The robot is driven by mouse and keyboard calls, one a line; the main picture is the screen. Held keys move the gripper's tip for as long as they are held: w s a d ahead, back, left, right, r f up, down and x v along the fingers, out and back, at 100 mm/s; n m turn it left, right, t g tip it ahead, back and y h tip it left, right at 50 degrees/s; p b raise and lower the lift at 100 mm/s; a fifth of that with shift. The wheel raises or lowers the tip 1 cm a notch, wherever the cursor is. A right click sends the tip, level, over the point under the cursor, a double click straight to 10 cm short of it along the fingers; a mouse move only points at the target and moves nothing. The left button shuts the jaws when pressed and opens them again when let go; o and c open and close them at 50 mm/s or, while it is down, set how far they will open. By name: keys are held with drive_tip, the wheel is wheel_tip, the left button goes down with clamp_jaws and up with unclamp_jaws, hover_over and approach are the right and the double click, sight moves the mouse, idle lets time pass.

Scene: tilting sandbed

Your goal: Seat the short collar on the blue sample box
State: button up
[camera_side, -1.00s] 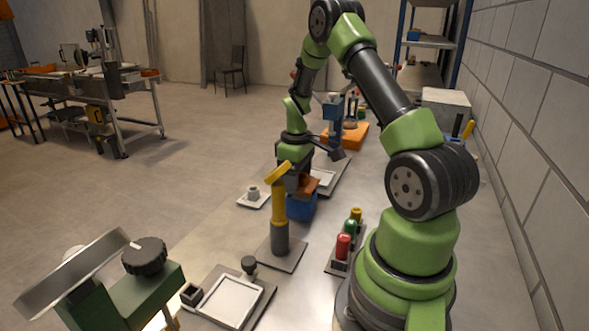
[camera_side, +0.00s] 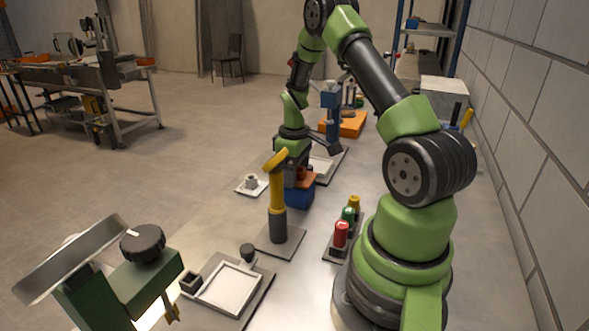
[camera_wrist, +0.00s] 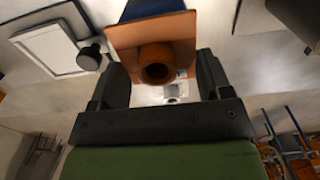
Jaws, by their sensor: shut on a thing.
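The blue sample box (camera_side: 299,196) stands on the bench beyond the yellow and grey post. The orange short collar (camera_side: 308,179) appears directly over its top; I cannot tell whether it is touching or fully down. My gripper (camera_side: 291,170) is shut on the collar, partly hidden behind the post's yellow head. In the wrist view, my gripper (camera_wrist: 162,78) has a dark jaw on each side of the collar's round tube, and the collar's square flange (camera_wrist: 127,36) lies against or close to the blue box (camera_wrist: 150,8), which shows at the top edge.
The yellow and grey post (camera_side: 278,195) stands close in front of the box. A rack of red, green and yellow pieces (camera_side: 341,235) is to the right. A white-topped tray (camera_side: 230,288) lies nearer, and a white pad (camera_side: 251,185) is left. A blue column (camera_side: 331,110) stands behind.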

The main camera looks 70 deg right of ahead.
drive_tip(key=shift+f, duration=0.35)
idle(0.5)
drive_tip(key=o, duration=1)
drive_tip(key=shift+r, duration=0.1)
wheel_tip(320, 180, up, 10)
drive_tip(key=shift+f, duration=0.2)
